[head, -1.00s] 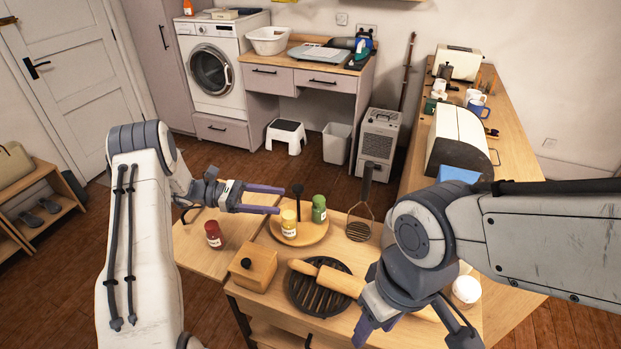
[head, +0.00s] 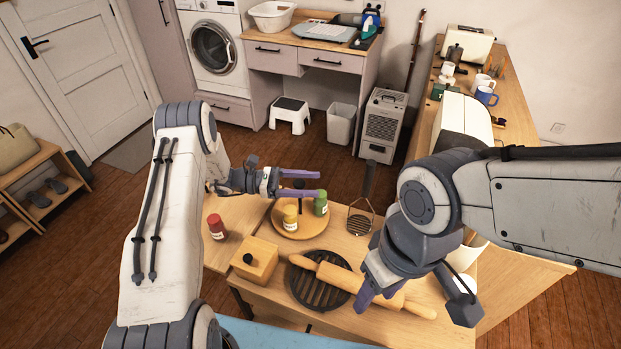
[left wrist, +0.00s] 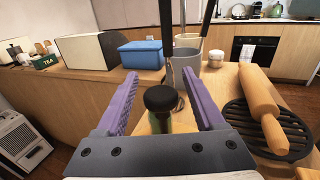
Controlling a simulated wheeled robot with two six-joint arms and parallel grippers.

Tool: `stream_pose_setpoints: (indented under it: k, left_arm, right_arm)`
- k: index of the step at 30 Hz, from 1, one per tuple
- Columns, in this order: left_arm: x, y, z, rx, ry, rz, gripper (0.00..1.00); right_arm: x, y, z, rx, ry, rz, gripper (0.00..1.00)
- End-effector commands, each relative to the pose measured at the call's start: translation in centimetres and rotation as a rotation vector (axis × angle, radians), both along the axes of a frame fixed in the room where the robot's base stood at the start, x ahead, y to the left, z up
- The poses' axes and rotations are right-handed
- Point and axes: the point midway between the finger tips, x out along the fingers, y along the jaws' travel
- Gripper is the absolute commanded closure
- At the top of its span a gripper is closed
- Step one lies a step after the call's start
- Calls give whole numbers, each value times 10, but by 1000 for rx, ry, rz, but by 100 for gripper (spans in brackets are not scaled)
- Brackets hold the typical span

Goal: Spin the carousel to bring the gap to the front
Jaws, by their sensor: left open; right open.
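The carousel (head: 312,228) is a round wooden turntable on the table. A yellow jar (head: 290,218) stands at its front left and a green jar (head: 320,204) at its right. Its dark central knob is largely hidden by my gripper in the head view, but a black round top (left wrist: 160,98) shows between the fingers in the left wrist view. My left gripper (head: 320,184) is open above the carousel, fingers pointing right. A red jar (head: 217,227) stands off the carousel, to its left. My right gripper (head: 372,286) is open and empty near the rolling pin.
A wooden box (head: 255,262) stands in front of the carousel. A rolling pin (head: 405,304) lies across a black grill pan (head: 303,290). A masher (head: 360,222) stands to the right of the carousel. A blue box (left wrist: 142,54) shows on the counter in the left wrist view.

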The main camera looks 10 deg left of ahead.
Motion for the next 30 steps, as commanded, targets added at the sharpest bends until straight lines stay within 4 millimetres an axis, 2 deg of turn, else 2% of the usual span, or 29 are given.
stream_pose_setpoints:
  k: [3,11,13,17,30]
  left_arm:
    - [0,-7,0,1,1,-1,30]
    - [1,-7,-1,1,0,2,30]
    - [1,-7,-1,1,0,2,49]
    - [1,-7,-1,1,0,2,98]
    - [1,-6,0,1,-1,2,100]
  right_arm:
    - [0,0,4,0,0,0,50]
    - [0,0,3,0,0,0,50]
    - [0,0,3,0,0,0,50]
    - [0,0,3,0,0,0,50]
    - [0,0,3,0,0,0,50]
